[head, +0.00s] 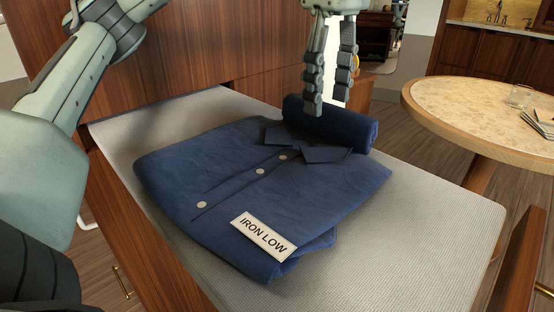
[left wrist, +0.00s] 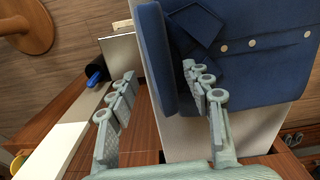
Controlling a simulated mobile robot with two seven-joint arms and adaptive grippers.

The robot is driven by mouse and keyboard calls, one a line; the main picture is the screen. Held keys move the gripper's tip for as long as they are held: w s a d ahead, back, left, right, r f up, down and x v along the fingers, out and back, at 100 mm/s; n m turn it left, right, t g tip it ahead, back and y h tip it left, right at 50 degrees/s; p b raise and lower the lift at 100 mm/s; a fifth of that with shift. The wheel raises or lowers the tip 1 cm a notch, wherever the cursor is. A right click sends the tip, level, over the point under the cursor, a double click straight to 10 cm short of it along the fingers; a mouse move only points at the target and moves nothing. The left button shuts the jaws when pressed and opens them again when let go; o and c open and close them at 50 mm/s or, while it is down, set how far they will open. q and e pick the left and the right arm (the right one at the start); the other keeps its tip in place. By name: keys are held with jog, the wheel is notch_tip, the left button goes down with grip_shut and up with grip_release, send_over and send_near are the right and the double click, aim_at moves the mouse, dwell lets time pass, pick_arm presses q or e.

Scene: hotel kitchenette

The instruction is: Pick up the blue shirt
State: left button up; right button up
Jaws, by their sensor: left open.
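The blue shirt (head: 230,190) lies folded and flat, with pale buttons and a white tag reading "IRON LOW" (head: 264,236). It rests on a grey fabric-covered board (head: 410,250). A thick blue roll (head: 350,133) runs along its far collar end. My left gripper (head: 327,105) points down at this roll, fingers apart and empty. One fingertip overlaps the roll in the head view; I cannot tell whether it touches. In the left wrist view the open fingers (left wrist: 160,72) frame the roll's end, and the shirt (left wrist: 255,50) extends right. My right gripper is out of view.
A wooden cabinet front (head: 170,45) rises behind the board. Bare board lies free to the right of the shirt. The left wrist view shows a dark cup-like object (left wrist: 94,71).

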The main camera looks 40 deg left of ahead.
pick_arm(q)
jog(key=shift+f, duration=0.55)
grip_shut()
